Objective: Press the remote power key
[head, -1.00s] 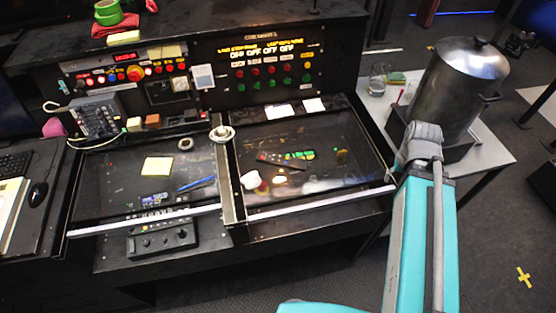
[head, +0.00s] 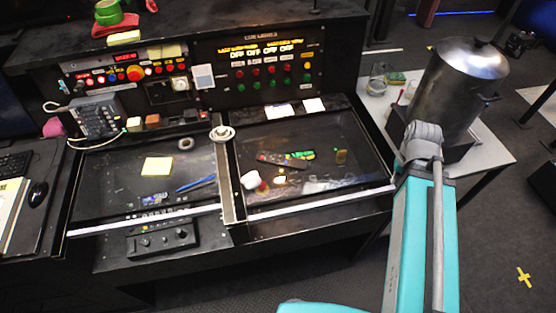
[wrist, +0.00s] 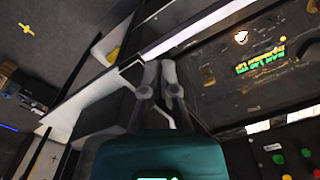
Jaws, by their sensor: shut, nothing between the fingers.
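The dark remote (head: 283,161) lies on the right-hand glossy black panel (head: 340,130) of the console in the head view. It is slanted, just beside some green and yellow lettering. Its keys are too small to tell apart. My gripper (wrist: 160,70) shows in the wrist view with its two fingers shut and empty, near the panel's pale front edge (wrist: 195,30). In the head view my arm is at the right of the panel and the fingers cannot be made out. The remote is not clearly visible in the wrist view.
Small white and yellow items (head: 251,180) lie left of the remote. A large steel pot (head: 455,85) stands on a side table close to my arm. The console's upright face carries red and green buttons (head: 270,71). A raised divider (head: 226,175) separates the two panels.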

